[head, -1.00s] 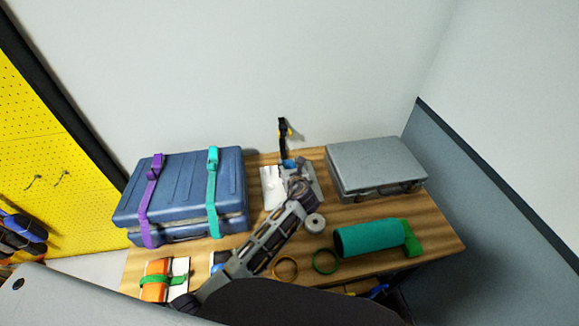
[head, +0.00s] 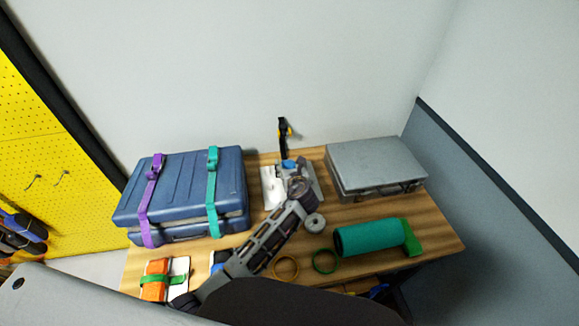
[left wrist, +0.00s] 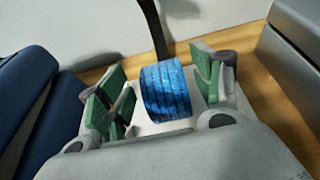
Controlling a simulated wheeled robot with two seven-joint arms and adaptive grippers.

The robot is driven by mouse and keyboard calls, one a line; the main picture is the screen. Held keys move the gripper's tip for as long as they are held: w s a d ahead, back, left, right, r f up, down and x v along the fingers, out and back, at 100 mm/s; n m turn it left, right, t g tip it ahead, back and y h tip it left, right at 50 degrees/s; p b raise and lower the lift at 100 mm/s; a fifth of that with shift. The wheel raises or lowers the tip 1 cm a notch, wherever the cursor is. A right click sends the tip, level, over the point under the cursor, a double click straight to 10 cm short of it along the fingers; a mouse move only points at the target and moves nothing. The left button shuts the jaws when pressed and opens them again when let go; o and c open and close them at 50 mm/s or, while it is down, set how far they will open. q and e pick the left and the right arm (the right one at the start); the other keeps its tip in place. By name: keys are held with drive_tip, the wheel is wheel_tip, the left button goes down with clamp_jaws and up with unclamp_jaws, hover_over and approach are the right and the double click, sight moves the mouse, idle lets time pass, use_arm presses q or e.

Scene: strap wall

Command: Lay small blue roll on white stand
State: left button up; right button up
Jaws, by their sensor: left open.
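The small blue roll (left wrist: 167,88) shows large in the left wrist view, between the spread green-padded fingers of my left gripper (left wrist: 160,92). A gap shows on both sides of the roll. In the head view only a bit of the blue roll (head: 288,163) shows past my open left gripper (head: 293,170). A white surface, seemingly the white stand (left wrist: 150,125), shows under and beside the roll; whether the roll rests on it is hard to tell. In the head view a white piece (head: 269,190) shows left of my gripper. My right gripper is not in view.
A blue case (head: 180,195) with purple and teal straps stands left. A grey case (head: 375,165) stands right. A teal roll (head: 366,238) and yellow and green rings (head: 324,262) lie in front.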

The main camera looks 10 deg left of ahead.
use_arm(q)
drive_tip(key=shift+s, duration=0.1)
drive_tip(key=v, duration=1.2)
idle(0.7)
